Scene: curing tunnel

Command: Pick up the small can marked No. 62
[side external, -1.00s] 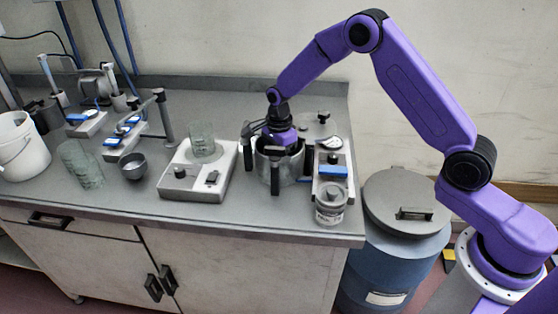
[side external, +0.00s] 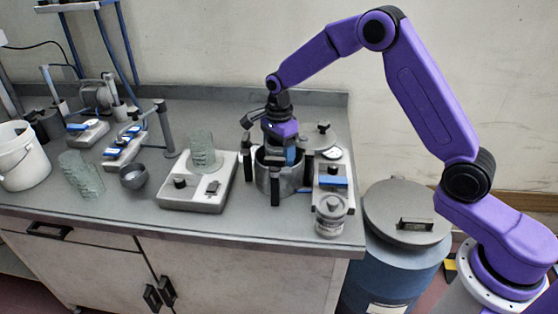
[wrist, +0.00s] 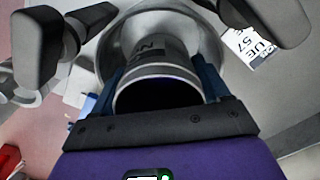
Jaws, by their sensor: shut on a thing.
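My gripper (side external: 281,155) is shut on a small grey can (wrist: 158,72). In the wrist view its blue fingers sit on either side of the can, and the can's dark round end faces the camera. A dark marking beginning with "N" shows on its side; its number cannot be read. The can is over the mouth of a metal pot (side external: 275,184) with tall black handles. In the side view the pot's rim and my fingers hide most of the can, so I cannot tell whether it is fully clear of the pot.
A lidded jar (side external: 331,214) stands at the front right, beside a device with a blue part (side external: 333,182). A white hotplate (side external: 190,198) with a glass vessel stands left of the pot. A small bowl (side external: 133,176) is further left. A blue drum (side external: 390,265) stands off the bench's right end.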

